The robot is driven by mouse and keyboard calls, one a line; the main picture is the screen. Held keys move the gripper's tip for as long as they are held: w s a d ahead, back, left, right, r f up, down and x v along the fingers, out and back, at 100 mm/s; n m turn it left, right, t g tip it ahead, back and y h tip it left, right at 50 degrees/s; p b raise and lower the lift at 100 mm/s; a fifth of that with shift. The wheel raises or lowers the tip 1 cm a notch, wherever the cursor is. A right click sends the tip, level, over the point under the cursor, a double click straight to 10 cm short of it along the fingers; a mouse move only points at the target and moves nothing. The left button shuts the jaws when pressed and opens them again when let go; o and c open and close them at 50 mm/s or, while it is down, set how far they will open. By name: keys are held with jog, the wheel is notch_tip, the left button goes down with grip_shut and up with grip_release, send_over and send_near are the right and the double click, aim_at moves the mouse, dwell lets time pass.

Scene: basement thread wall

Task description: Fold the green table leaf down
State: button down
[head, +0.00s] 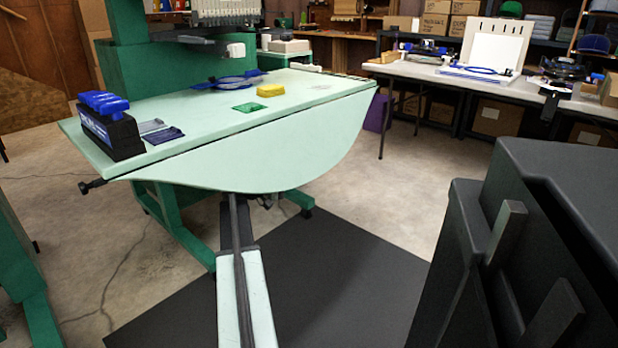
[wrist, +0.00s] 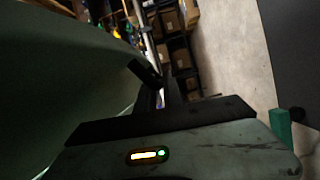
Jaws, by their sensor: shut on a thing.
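The pale green table leaf (head: 265,140) hangs from the hinge line along the front edge of the green table top (head: 190,115). It slopes down towards me, with its curved edge lowest near the middle. My arm reaches up from the bottom of the head view to that edge. My gripper (wrist: 155,82) is shut on the leaf's edge; the fingertips are mostly hidden in the head view. In the wrist view the leaf (wrist: 55,70) fills the left side as a dark green surface.
A black knob (head: 92,185) sticks out at the table's left corner. On the table are a black box with blue handles (head: 107,120), a yellow block (head: 270,90) and a blue hoop (head: 230,81). A dark mat (head: 340,280) covers the floor below. A white table (head: 450,72) stands behind.

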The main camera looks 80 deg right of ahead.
jog(key=shift+w+d, duration=0.1)
jog(key=shift+d, duration=0.1)
dwell(0.3)
jog(key=c, duration=1.8)
grip_release()
jog(key=shift+o, duration=0.2)
jog(key=shift+a, duration=0.1)
